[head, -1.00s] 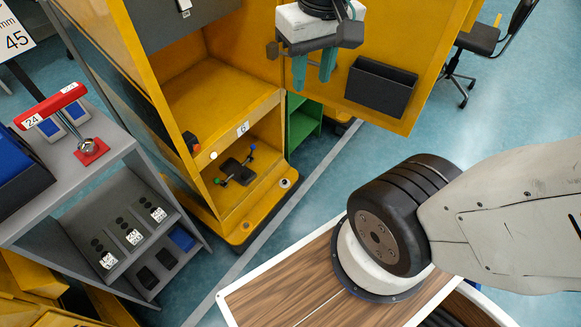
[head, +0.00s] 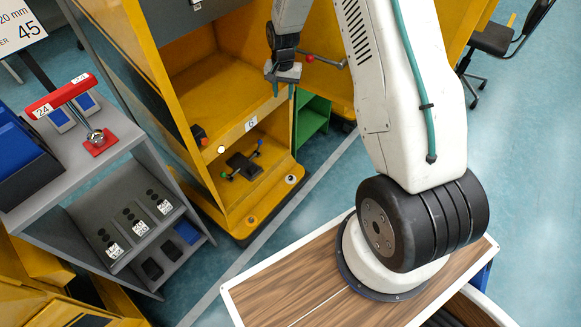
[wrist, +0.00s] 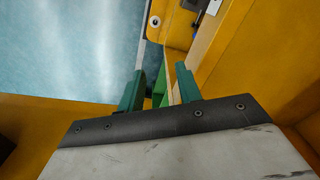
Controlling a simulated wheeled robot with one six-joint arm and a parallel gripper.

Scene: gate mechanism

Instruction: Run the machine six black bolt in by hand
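Machine six is the yellow cabinet (head: 262,196) with a "6" label (head: 251,123). In its lower bay lies a black block (head: 243,165) with a green-tipped and a blue-tipped handle. I cannot tell which part is the black bolt. A dark rod with a red knob (head: 310,58) shows beside my wrist, against the yellow panel. My gripper (head: 283,91) is in front of the cabinet, above and to the right of the black block. In the wrist view its green fingers (wrist: 160,75) stand apart, with nothing visibly held; the cabinet edge shows beyond them.
A grey shelf unit (head: 150,232) stands at the left with a red handle (head: 61,95) on top. A green cabinet (head: 312,118) is right of the machine. My wood-topped base (head: 290,296) fills the lower right. Blue floor (head: 330,185) between is clear.

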